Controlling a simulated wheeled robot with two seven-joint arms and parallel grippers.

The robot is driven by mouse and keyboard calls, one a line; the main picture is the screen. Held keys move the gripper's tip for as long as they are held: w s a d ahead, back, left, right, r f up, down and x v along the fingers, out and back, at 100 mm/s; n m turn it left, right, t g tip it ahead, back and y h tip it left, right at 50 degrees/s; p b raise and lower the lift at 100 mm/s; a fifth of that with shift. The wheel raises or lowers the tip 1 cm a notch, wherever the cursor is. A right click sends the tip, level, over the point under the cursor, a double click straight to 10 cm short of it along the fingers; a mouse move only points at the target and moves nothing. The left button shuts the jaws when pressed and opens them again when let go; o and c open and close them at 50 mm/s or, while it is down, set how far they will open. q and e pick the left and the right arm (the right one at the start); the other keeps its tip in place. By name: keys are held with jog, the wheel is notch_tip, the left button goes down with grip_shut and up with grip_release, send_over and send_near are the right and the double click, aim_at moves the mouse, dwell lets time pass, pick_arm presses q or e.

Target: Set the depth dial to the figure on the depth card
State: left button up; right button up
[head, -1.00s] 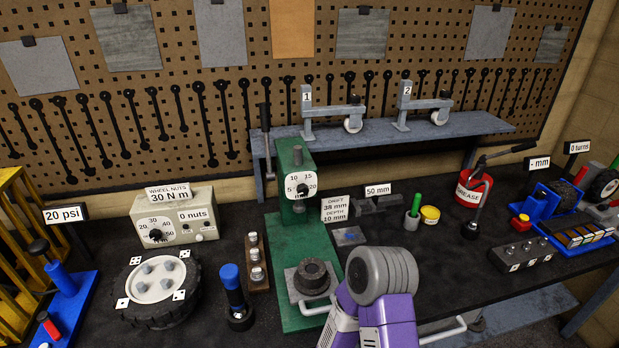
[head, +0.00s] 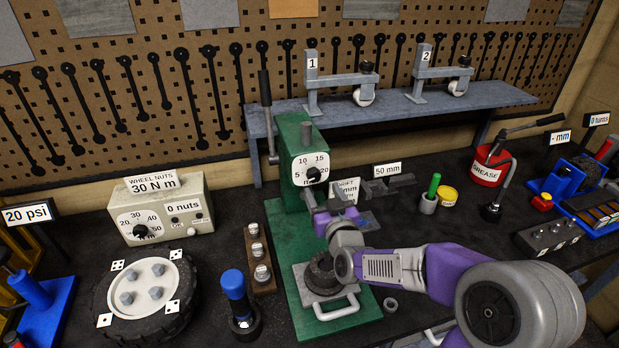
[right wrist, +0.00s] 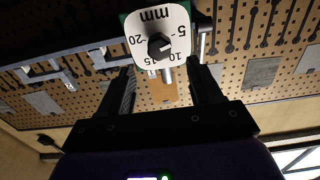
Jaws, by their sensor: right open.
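The depth dial (head: 311,172) is a white plate marked 5, 10, 15, 20 and mm, with a black knob, on the green press (head: 291,140). It shows upside down in the right wrist view (right wrist: 160,45); I cannot read the knob's setting surely. The depth card (head: 347,187) stands right of the press, now partly hidden by my right gripper; earlier it read drift 38 mm, depth 10 mm. My right gripper (head: 326,203) is open just below and in front of the dial. Its fingers (right wrist: 165,82) point toward the dial, with nothing between them. My left gripper is not in view.
A dark ring-shaped part (head: 322,273) sits at the press base under my right arm. A nut rack (head: 258,262), a blue-handled tool (head: 237,300) and a wheel (head: 147,290) stand to the left. A shelf (head: 400,105) runs behind; a green-handled tool (head: 430,195) stands right.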

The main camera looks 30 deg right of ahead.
aim_at(316, 177)
jog(key=shift+p+x, duration=0.4)
jog(key=shift+x, duration=2.9)
jog(key=c, duration=1)
jog(key=shift+m+b, duration=0.4)
jog(key=shift+b, duration=0.3)
jog(key=shift+c, duration=0.2)
jog(key=m+b, duration=0.4)
jog(key=b, duration=0.2)
jog(key=m+b, duration=0.5)
jog(key=b, duration=0.1)
jog(key=shift+d+f, duration=0.1)
jog(key=shift+f, duration=0.15)
jog(key=shift+r+m+b, duration=0.15)
jog(key=shift+m+b, duration=1.45)
jog(key=shift+m, duration=0.5)
